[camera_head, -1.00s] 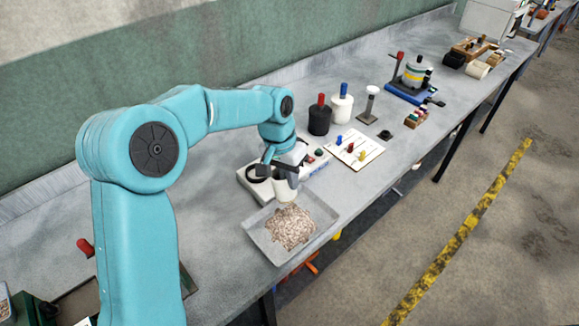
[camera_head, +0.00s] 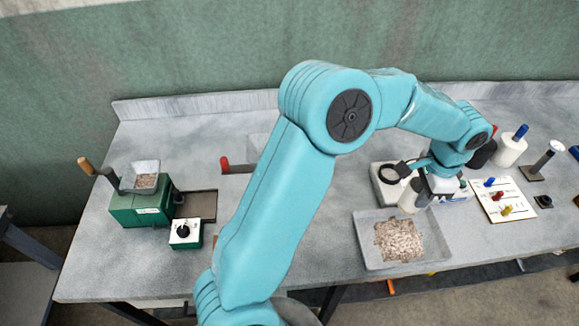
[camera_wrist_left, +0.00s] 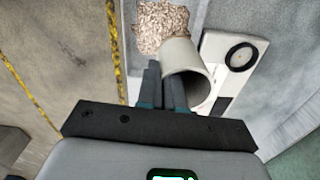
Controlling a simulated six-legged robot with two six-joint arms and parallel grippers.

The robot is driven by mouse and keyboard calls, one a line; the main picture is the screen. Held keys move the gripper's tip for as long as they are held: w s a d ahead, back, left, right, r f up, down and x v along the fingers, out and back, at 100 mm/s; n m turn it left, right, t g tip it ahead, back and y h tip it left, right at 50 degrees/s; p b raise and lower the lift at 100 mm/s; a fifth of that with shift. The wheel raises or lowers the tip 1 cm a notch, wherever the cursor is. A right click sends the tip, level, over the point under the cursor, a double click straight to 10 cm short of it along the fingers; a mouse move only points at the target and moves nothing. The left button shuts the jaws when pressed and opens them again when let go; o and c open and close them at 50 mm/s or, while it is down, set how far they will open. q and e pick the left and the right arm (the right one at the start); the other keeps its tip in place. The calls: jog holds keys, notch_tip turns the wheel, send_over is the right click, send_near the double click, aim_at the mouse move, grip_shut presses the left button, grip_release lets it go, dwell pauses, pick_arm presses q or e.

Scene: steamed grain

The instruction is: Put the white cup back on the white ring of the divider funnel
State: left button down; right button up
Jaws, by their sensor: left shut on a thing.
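My left gripper (camera_head: 424,186) is shut on the white cup (camera_head: 408,197), over or just behind the back edge of the grain tray, in front of the white device. In the left wrist view the cup (camera_wrist_left: 187,62) is at the fingertips of the left gripper (camera_wrist_left: 164,88), its round opening partly facing the camera. How the fingers grip its wall is unclear. I cannot make out a divider funnel with a white ring for certain. My right gripper is not in view.
The grey tray (camera_head: 366,258) holds a heap of grain (camera_head: 398,240). Behind it stands a white device (camera_head: 386,188) with a dark ring. A board with coloured pegs (camera_head: 517,206) lies to the right. A green mill (camera_head: 140,209) stands at the left.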

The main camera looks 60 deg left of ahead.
pick_arm(q)
jog(key=m, duration=0.3)
jog(key=shift+r, duration=0.3)
jog(key=a+r+m, duration=0.1)
jog(key=m, duration=0.1)
jog(key=a+m, duration=0.1)
jog(key=m, duration=0.1)
jog(key=r+m, duration=0.1)
jog(key=m, duration=0.2)
jog(key=shift+w+a+r, duration=0.1)
jog(key=shift+a+r, duration=0.2)
jog(key=shift+a, duration=0.1)
jog(key=s+a+r+m+b, duration=0.25)
jog(key=s+a, duration=0.25)
jog(key=a, duration=0.7)
jog(key=s+a+r+m+b, duration=0.1)
jog(key=s+a+m, duration=0.3)
jog(key=a, duration=0.8)
jog(key=s+a+f+n+b, duration=0.2)
jog(key=s+a+n, duration=0.4)
jog(key=s+a, duration=0.8)
jog(key=shift+m, duration=0.25)
jog(key=f, duration=0.6)
jog(key=s+d+f+p, duration=0.1)
jog(key=f, duration=0.5)
jog(key=d+f+p, duration=0.1)
jog(key=f, duration=0.5)
jog(key=shift+s+f, duration=0.3)
jog(key=shift+f, duration=0.1)
